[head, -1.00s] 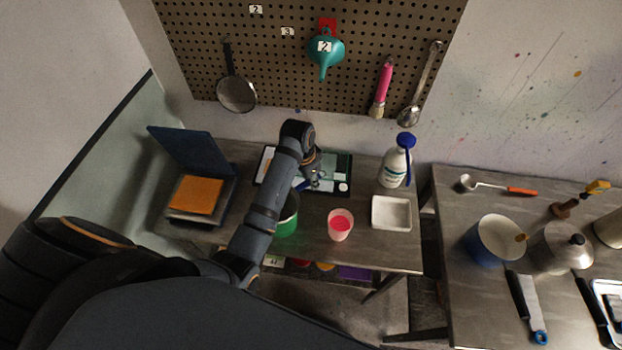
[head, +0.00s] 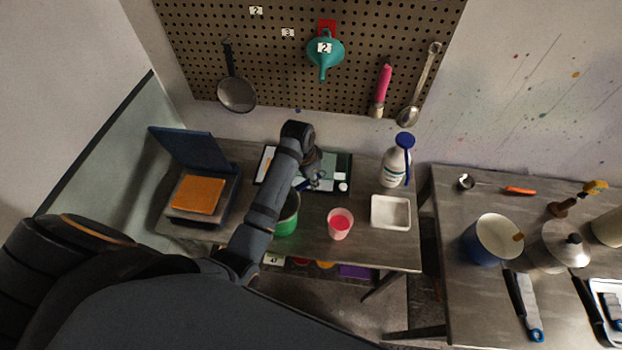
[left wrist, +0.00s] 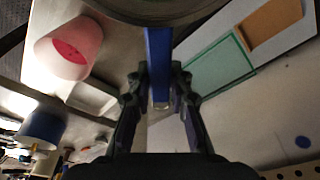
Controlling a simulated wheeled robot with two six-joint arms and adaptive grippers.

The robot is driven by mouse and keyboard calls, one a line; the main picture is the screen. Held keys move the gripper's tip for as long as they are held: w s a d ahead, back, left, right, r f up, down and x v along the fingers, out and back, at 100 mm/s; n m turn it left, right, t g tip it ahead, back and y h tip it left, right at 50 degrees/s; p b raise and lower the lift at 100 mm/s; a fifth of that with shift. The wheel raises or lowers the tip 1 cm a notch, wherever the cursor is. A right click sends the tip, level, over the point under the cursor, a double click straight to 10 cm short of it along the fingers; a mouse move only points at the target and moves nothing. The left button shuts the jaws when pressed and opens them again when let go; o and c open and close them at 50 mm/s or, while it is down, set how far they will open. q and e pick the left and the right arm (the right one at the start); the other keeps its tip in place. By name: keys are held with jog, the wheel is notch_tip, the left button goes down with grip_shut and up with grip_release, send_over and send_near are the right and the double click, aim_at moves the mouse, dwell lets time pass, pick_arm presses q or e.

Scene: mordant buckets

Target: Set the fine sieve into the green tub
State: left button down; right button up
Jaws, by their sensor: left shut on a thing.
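My left gripper (head: 315,180) is over the back of the left table, beyond the green tub. In the left wrist view its fingers (left wrist: 160,92) are shut on the blue handle of the fine sieve (left wrist: 158,55). The round, dark bowl of the sieve shows only in part at that view's top edge. In the head view my left arm hides most of the sieve, so I cannot tell its height over the tub. The green tub (head: 289,221) stands on the table, its left side hidden by my forearm. My right gripper is not in view.
A pink cup (head: 340,224) stands right of the tub, with a white tray (head: 391,212) and a white bottle (head: 394,168) beyond. A board (head: 345,164) lies behind. An orange-topped device (head: 197,195) is at left. A second table (head: 447,262) holds a blue pot (head: 480,246).

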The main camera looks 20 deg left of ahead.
pick_arm(q)
jog(key=shift+f, duration=0.5)
dwell(0.3)
jog(key=c, duration=1.1)
grip_release()
jog(key=shift+c, duration=0.2)
jog(key=r, duration=0.5)
jog(key=s+r, duration=0.1)
jog(key=r, duration=0.1)
jog(key=shift+s+a+r, duration=0.1)
jog(key=shift+a+r, duration=0.15)
jog(key=shift+a, duration=0.1)
jog(key=shift+f, duration=0.1)
